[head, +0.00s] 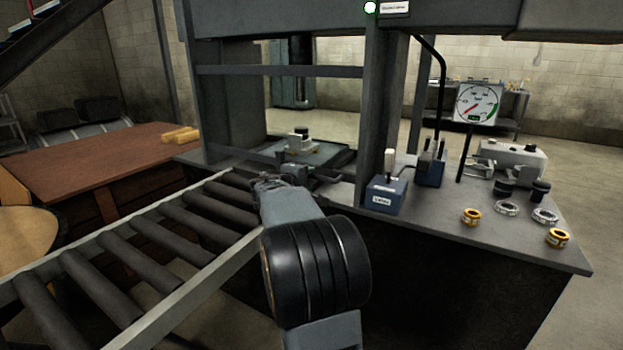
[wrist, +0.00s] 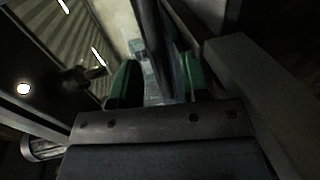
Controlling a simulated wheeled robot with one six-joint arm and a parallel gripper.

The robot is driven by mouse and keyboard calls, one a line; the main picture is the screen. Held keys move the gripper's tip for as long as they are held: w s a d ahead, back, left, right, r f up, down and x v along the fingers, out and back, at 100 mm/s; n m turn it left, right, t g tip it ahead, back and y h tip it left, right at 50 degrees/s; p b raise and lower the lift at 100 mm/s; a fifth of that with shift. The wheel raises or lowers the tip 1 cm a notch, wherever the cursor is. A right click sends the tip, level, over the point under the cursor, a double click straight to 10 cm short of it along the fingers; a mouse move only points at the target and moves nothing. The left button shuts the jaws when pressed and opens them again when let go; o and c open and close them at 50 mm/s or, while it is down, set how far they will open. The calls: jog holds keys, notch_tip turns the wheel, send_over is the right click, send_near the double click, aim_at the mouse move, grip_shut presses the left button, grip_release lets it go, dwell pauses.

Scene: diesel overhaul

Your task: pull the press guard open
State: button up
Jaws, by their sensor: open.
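The press guard (head: 280,71) shows in the head view as a dark grey frame with a horizontal bar across the press opening. A lower bar crosses behind my arm. My gripper (wrist: 157,80) shows in the wrist view with two green-padded fingers apart. A dark bar (wrist: 152,35) runs between or just beyond the fingers; I cannot tell whether they touch it, and nothing is clamped. In the head view my arm reaches toward the lower part of the press opening, and it mostly hides my fingertips. The press bed behind the guard holds a small fixture (head: 300,140).
A roller conveyor (head: 140,250) lies left of my arm. On the bench (head: 480,245) at right stand a blue labelled box (head: 385,195), a gauge (head: 478,103), and several rings. The press column (head: 376,110) rises close to my arm's right. A lit lamp (head: 370,7) is overhead.

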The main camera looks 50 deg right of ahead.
aim_at(310, 177)
jog(key=shift+x, duration=1.7)
grip_shut()
